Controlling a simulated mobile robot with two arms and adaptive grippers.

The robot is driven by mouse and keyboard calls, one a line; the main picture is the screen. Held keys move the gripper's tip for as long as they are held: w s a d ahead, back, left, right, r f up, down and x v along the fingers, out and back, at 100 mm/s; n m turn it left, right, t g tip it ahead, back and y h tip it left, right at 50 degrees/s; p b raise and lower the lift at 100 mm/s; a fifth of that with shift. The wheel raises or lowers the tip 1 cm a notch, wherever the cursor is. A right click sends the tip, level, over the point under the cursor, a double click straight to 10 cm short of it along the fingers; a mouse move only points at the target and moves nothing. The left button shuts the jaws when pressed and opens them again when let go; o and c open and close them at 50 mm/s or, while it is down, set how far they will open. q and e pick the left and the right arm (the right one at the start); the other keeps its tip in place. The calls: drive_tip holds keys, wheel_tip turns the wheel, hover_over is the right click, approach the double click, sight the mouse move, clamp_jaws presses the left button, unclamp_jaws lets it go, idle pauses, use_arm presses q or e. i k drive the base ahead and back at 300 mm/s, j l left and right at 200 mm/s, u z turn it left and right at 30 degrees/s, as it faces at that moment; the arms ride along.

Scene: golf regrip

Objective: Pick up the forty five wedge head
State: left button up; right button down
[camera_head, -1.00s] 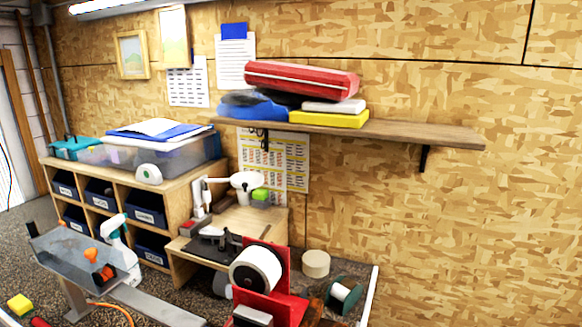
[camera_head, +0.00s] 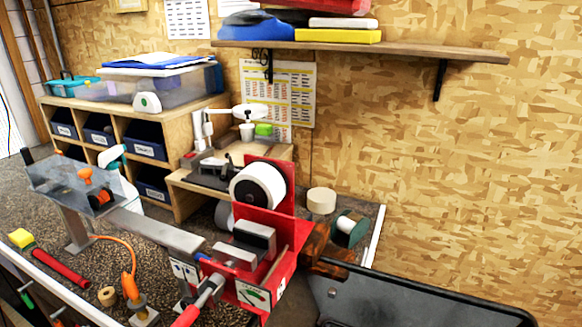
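I cannot make out a forty five wedge head in the head view. A red machine (camera_head: 262,265) with a grey clamp block and a roll of white tape (camera_head: 258,186) stands on the workbench in the middle. A red-handled bar (camera_head: 200,300) sticks out from its front. Neither of my grippers is in view.
The speckled bench (camera_head: 200,225) holds a clear tray on a stand (camera_head: 70,182), a red tube (camera_head: 60,267) and a yellow block (camera_head: 21,237) at the left. A cubby shelf (camera_head: 150,130) stands behind. A wall shelf (camera_head: 400,50) hangs above. A dark panel (camera_head: 410,300) fills the lower right.

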sight(211, 162)
drive_tip(key=j+z, duration=0.85)
drive_tip(key=k+j, duration=0.1)
drive_tip(key=j, duration=0.4)
drive_tip(key=j+z, duration=0.15)
drive_tip(key=j, duration=0.3)
drive_tip(key=k+j, duration=0.2)
drive_tip(key=j, duration=0.25)
drive_tip(key=k+j+z, duration=0.15)
drive_tip(key=j, duration=0.35)
drive_tip(key=i, duration=0.05)
